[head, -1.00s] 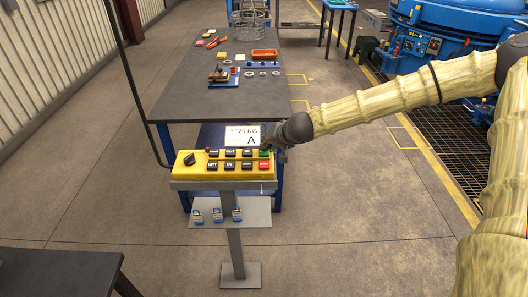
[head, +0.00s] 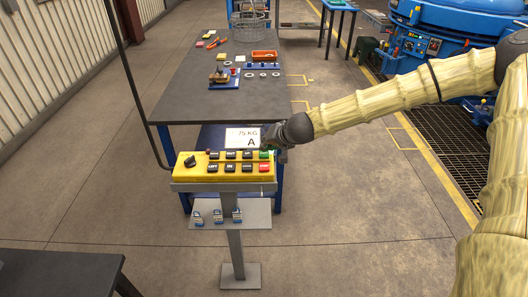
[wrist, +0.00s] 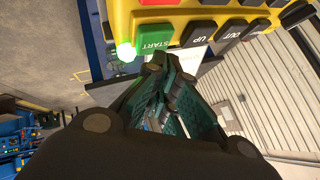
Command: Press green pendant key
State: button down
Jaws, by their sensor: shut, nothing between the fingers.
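The green key (wrist: 156,37), marked START, is on the yellow pendant in the wrist view. In the head view the green key (head: 265,155) shows at the pendant's upper right corner, partly behind my gripper (head: 272,151). The yellow pendant (head: 181,174) lies on a grey stand and carries two rows of keys. My gripper (wrist: 168,64) is shut and empty, with its fingertips close to the START key's edge. I cannot tell whether they touch it. A green light (wrist: 126,51) glows beside the key.
A red key (head: 264,167) is just below the green one, and black keys (head: 231,155) are to its left. A white 75 KG A sign (head: 242,138) stands behind the pendant. A dark workbench (head: 190,100) is beyond.

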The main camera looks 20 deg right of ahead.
jog(key=shift+r, duration=0.3)
notch_tip(320, 180, up, 5)
jog(key=p, duration=0.4)
jog(key=shift+p, duration=0.4)
